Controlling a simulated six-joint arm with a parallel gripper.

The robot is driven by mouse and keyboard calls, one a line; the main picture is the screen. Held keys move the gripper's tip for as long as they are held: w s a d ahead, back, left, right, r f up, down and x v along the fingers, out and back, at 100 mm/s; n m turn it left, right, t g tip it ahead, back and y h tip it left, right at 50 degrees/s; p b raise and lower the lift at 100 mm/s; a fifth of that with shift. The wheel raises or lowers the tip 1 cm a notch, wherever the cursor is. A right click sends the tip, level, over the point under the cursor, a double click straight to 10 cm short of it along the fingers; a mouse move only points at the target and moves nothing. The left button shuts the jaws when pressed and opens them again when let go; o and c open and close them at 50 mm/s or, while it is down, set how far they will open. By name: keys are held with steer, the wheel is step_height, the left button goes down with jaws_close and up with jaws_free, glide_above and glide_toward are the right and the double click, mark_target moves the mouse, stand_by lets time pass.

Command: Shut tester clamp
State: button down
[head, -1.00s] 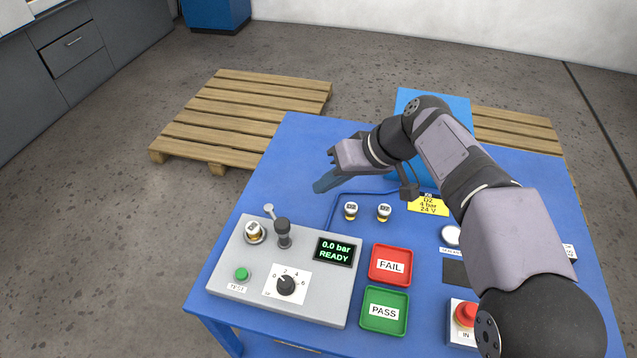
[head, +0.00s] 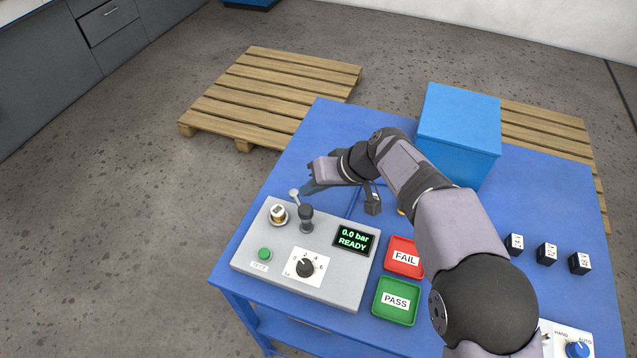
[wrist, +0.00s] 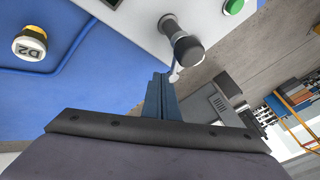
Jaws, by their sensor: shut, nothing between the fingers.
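The grey tester (head: 315,278) stands on the blue table, its display reading 0.0 bar READY. A valve (head: 278,214) sits upright in its seat. Beside it is the clamp, with a black post (head: 306,217) and a pale round-ended lever (head: 294,194) that sticks out toward the tester's back edge. My gripper (head: 307,190) is shut and empty, just behind the tester and right of the lever end. In the wrist view, the blue fingers (wrist: 161,98) point toward the black clamp post (wrist: 187,48); the pale lever (wrist: 175,74) is close to the fingertips. Contact cannot be told.
A FAIL tray (head: 404,258) and a PASS tray (head: 396,302) lie right of the tester. A blue box (head: 459,130) stands behind my arm. Black blocks (head: 547,253) are at the right. A D2 valve (wrist: 30,43) shows in the wrist view.

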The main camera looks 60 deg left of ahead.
mark_target(295, 196)
steer(key=shift+s, duration=0.1)
stand_by(0.5)
steer(key=shift+s+a+n+g+h+p, duration=0.2)
steer(key=shift+s+n+g+h, duration=0.15)
steer(key=shift+n, duration=0.45)
steer(key=shift+s+a+n+g+h+p, duration=0.25)
steer(key=shift+n+g+h, duration=0.2)
steer(key=shift+n, duration=0.35)
steer(key=shift+s+a+b, duration=0.1)
steer(key=shift+s+b, duration=0.65)
steer(key=shift+s, duration=0.35)
steer(key=shift+s+b, duration=0.3)
steer(key=shift+s, duration=0.2)
steer(key=b+v, duration=0.1)
steer(key=v, duration=0.6)
steer(key=shift+r+b, duration=0.15)
steer(key=shift+b, duration=0.25)
